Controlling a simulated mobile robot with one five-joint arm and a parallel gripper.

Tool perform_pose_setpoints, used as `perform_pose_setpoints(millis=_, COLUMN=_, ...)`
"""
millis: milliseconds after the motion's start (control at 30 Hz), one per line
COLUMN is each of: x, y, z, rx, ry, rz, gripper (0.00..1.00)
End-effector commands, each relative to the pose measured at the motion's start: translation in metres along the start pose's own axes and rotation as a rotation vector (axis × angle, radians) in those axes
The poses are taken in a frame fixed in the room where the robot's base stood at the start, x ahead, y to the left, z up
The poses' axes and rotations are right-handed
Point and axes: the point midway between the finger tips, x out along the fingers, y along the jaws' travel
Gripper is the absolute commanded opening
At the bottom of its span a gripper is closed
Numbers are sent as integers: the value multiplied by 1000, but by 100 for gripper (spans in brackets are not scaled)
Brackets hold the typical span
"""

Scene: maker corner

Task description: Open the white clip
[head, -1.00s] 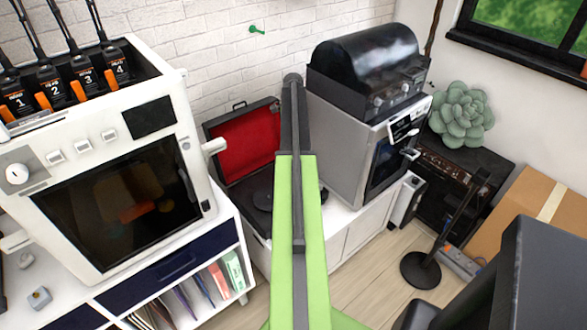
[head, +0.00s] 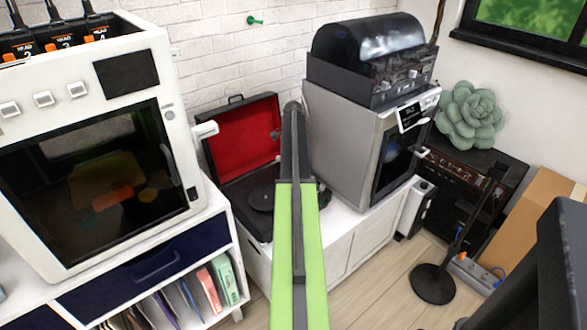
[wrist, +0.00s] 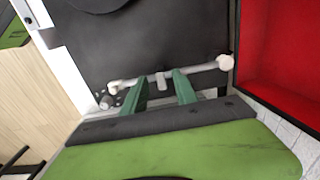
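A small white clip (wrist: 161,81) shows in the wrist view on the silver tonearm (wrist: 195,70) of the black record player (wrist: 140,45). My gripper (wrist: 160,77) has two green fingers standing apart, with the clip in the gap between them in the picture. I cannot tell whether the fingers touch it. In the head view the record player (head: 258,222) has its red-lined lid (head: 243,140) raised. My arm covers part of it, and the clip and my gripper are hidden there.
A white oven-like machine (head: 175,70) stands on a shelf unit at left. A grey machine with a dark domed top (head: 365,45) stands right of the record player. A black stand (head: 432,283) and a cardboard box (head: 540,205) are at right. Some wooden floor is clear.

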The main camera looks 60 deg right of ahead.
Motion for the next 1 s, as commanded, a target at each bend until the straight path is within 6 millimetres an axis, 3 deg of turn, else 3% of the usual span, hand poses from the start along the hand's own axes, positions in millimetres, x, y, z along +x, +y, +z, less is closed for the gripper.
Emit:
perform_pose_setpoints(millis=100, x=-1, y=0, z=0, rx=0, ry=0, rz=0, gripper=33)
perform_pose_setpoints(millis=367, x=-1, y=0, z=0, rx=0, ry=0, rz=0, gripper=0)
perform_pose_setpoints(millis=667, x=-1, y=0, z=-2, rx=1, ry=-17, rz=2, gripper=0)
perform_pose_setpoints(millis=1000, x=-4, y=0, z=-9, rx=1, ry=-271, rz=3, gripper=0)
